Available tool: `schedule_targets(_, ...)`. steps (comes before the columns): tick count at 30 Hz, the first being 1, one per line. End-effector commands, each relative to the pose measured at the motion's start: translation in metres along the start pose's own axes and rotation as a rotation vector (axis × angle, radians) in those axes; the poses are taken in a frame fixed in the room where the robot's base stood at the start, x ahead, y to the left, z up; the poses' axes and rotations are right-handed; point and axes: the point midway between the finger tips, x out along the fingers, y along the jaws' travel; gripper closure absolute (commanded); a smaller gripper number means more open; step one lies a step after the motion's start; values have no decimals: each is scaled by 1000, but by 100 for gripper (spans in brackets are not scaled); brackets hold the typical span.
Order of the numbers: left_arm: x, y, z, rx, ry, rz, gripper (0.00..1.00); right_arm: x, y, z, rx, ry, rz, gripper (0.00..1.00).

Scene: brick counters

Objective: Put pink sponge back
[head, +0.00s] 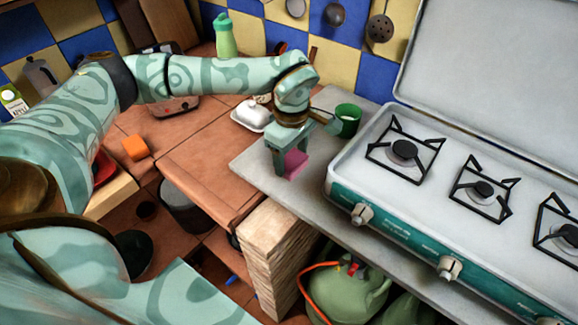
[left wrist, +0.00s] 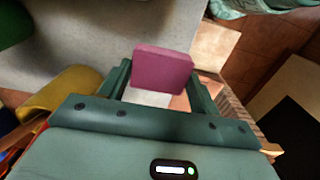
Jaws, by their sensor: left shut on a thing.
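The pink sponge (head: 295,163) is a small block held between the fingertips of my left gripper (head: 290,160). In the head view they are over the front left part of the grey counter, near its edge. The sponge (left wrist: 163,68) also shows in the left wrist view, between the two green fingers of my left gripper (left wrist: 160,82). The fingers are shut on it. I cannot tell how far above the counter it is. My right gripper is not in view.
The stove (head: 440,190) with its raised lid stands right of the gripper. A green cup (head: 348,120) and a white butter dish (head: 252,115) are behind. An orange block (head: 135,148) lies on the tiled counter (head: 210,180). A green bottle (head: 225,36) stands at the back.

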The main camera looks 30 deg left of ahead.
Motion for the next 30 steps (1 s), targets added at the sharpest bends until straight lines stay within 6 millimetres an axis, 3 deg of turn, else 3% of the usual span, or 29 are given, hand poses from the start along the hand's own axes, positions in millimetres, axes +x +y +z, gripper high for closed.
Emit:
schedule_targets(1, 9, 3, -5, -3, 0, -2, 56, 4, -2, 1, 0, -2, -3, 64)
schedule_targets(8, 22, 10, -16, -3, 0, 0, 56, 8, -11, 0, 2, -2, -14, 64)
schedule_targets(15, 57, 12, -18, -1, 0, -1, 56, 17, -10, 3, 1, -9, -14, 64)
schedule_targets(26, 59, 12, -18, -1, 0, 1, 56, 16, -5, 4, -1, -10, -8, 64)
schedule_targets(27, 58, 12, -18, -1, 0, 2, 26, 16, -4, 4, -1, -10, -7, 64)
schedule_targets(28, 58, 12, -18, -1, 0, 2, 18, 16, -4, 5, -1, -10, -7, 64)
schedule_targets(30, 58, 12, -18, -1, 0, 2, 16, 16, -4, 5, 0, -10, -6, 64)
